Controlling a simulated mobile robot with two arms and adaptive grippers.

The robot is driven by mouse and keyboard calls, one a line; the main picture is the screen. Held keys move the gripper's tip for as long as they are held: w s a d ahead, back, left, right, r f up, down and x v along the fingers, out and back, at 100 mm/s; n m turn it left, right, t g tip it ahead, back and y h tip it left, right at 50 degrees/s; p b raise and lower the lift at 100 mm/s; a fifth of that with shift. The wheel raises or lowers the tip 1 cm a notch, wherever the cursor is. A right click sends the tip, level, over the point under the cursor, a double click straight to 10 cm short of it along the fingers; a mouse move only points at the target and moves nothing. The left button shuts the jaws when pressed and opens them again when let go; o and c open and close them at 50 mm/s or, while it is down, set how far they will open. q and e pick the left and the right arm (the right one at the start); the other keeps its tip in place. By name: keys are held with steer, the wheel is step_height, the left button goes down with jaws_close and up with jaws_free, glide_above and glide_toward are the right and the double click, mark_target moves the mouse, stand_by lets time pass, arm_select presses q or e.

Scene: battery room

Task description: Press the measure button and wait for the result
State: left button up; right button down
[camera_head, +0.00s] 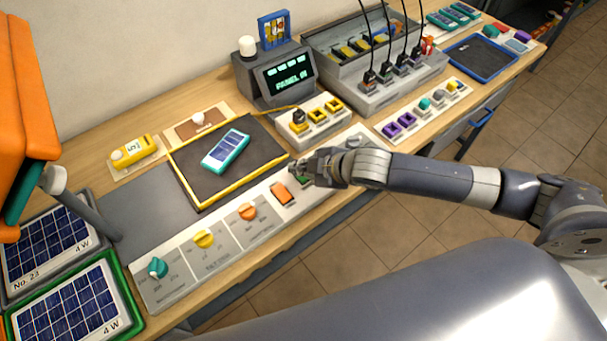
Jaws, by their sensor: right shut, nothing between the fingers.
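A white control strip (221,265) runs along the front of the bench. It has a teal knob (157,267), a yellow knob (204,239), an orange knob (247,211) and an orange-red button (283,193). A green button (303,184) shows partly beneath my right gripper (302,174). The gripper is shut and empty, its fingertips at or just above the green button; contact cannot be told. A meter with a lit green display (288,75) stands behind; its lower line appears to read "PANEL IN". A teal-framed solar panel (226,149) lies on a dark yellow-edged mat (190,188). My left gripper is out of view.
A white block with yellow sockets (316,116) stands behind the gripper. A grey unit with black cables (382,98) is at the back right. Larger solar panels (69,307) and an orange fixture (25,95) stand at left. The floor in front is clear.

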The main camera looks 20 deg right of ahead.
mark_target(302, 179)
steer(key=shift+f, duration=0.35)
steer(key=shift+f, duration=0.4)
stand_by(0.5)
stand_by(0.3)
steer(key=shift+r+p, duration=0.8)
steer(key=shift+p, duration=0.1)
steer(key=shift+r, duration=0.1)
step_height(302, 179, up, 5)
steer(key=p, duration=0.5)
stand_by(0.4)
